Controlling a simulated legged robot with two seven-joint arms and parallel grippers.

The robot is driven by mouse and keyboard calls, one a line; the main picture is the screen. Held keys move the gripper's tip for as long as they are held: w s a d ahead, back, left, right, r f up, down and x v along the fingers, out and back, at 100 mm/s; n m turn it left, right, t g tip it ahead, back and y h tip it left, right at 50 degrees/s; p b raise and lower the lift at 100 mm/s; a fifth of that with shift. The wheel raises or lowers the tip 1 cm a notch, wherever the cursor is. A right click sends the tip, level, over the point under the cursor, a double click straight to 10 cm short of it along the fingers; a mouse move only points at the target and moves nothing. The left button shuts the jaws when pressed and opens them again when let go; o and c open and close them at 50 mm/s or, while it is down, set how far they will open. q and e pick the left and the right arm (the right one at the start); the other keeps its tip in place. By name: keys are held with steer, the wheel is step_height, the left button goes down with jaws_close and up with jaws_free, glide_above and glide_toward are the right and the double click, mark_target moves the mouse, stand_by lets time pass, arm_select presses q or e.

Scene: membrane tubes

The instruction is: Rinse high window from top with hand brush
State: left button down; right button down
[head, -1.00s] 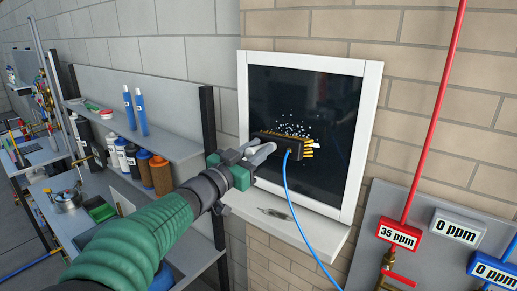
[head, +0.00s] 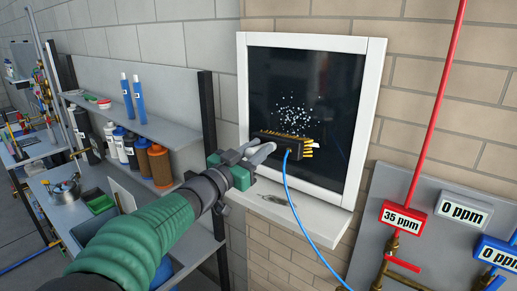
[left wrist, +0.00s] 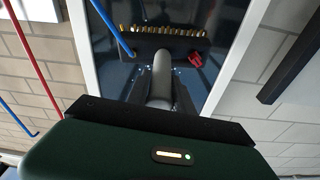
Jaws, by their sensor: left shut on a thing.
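My left gripper (head: 260,153) is shut on the dark hand brush (head: 288,150), whose yellow bristles (head: 308,148) show along its far side. The brush is in front of the lower part of the dark window pane (head: 305,90); I cannot tell whether the bristles touch the glass. A patch of white specks (head: 293,117) shows on the pane above the brush. A blue hose (head: 289,190) runs from the brush downward. In the left wrist view the brush (left wrist: 165,42) and the gripper fingers (left wrist: 161,85) show against the pane. My right gripper is not in view.
The white sill (head: 312,213) juts out below the window, with a small grey item on it. A panel (head: 420,205) with red and blue pipes and ppm displays stands at right. Shelves (head: 150,125) with bottles stand at left.

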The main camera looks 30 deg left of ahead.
arm_select(q)
step_height(320, 180, down, 5)
steer(key=b, duration=0.4)
stand_by(0.4)
steer(key=shift+s+r, duration=0.1)
steer(key=shift+s, duration=0.05)
steer(key=s, duration=1)
steer(key=shift+a+p, duration=0.35)
steer(key=shift+p, duration=0.1)
steer(key=shift+w, duration=0.15)
